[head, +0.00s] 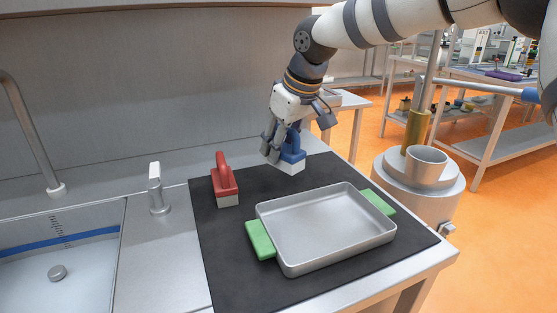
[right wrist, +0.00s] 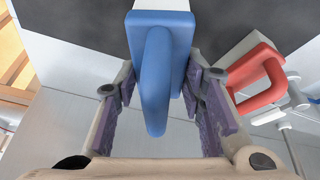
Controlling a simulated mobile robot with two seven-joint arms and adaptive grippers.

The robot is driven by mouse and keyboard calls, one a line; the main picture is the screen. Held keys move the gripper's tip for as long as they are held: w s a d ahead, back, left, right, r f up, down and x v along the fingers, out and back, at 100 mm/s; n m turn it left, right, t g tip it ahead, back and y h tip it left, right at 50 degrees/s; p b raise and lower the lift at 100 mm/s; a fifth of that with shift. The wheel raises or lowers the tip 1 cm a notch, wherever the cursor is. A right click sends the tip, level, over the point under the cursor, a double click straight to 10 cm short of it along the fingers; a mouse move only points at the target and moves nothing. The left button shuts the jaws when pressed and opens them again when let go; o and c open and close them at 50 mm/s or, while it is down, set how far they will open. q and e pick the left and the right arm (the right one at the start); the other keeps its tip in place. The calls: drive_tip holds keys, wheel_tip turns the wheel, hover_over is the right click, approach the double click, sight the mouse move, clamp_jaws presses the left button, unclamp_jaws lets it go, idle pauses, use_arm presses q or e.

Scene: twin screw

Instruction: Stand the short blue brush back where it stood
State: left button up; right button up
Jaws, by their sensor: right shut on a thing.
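The short blue brush (head: 292,155) is at the far edge of the black mat, roughly upright with its white bristles down. Whether the bristles touch the mat I cannot tell. My right gripper (head: 280,143) comes from above and is shut on its blue handle. In the right wrist view the blue handle (right wrist: 157,85) lies between the two purple-padded fingers. A red brush (head: 224,180) with a pale base stands to the left on the mat. My left gripper is not in view.
A metal tray (head: 325,262) with green end grips (head: 260,239) lies in front on the black mat (head: 225,270). A tap (head: 156,185) and the sink (head: 85,285) are at the left. A wall stands behind the counter.

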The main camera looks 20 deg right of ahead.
sight(294, 131)
drive_tip(key=shift+w+f, duration=0.3)
drive_tip(key=shift+f, duration=0.15)
drive_tip(key=f, duration=0.3)
drive_tip(key=shift+w+d+f, duration=0.1)
drive_tip(key=shift+w+f, duration=0.15)
drive_tip(key=shift+w, duration=0.05)
drive_tip(key=o, duration=1.2)
drive_tip(key=shift+f, duration=0.1)
drive_tip(key=v, duration=1.2)
